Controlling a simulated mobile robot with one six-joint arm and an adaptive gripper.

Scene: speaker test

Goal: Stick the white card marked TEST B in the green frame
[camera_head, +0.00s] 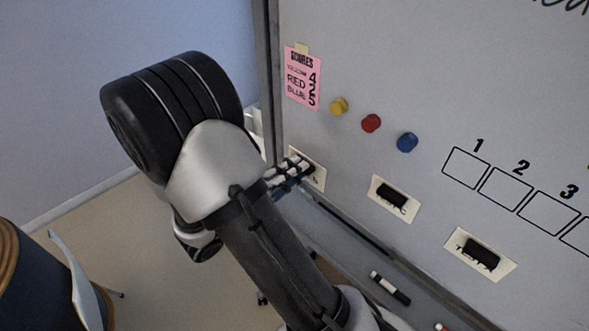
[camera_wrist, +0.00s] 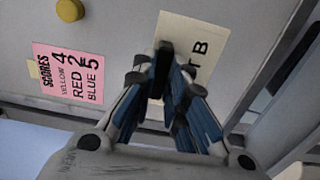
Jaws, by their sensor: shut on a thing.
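The white card marked TEST B (camera_wrist: 193,32) is at the lower left of the whiteboard; only the end of its marking, with the B, shows in the wrist view. The card also shows in the head view (camera_head: 318,181), partly behind my gripper. My gripper (camera_wrist: 163,76) is shut at the middle of the card, on a dark grip that its fingers mostly hide. In the head view my gripper (camera_head: 297,165) reaches the card from the left. The card lies flat on or very close to the board; I cannot tell which. No green frame shows in either view.
The whiteboard (camera_head: 420,60) carries a pink score note (camera_head: 302,78), yellow (camera_head: 339,106), red (camera_head: 371,123) and blue (camera_head: 407,142) magnets, and numbered boxes (camera_head: 505,188). Two similar cards (camera_head: 376,184) (camera_head: 500,267) with black grips are to the right. A marker (camera_head: 390,288) lies below.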

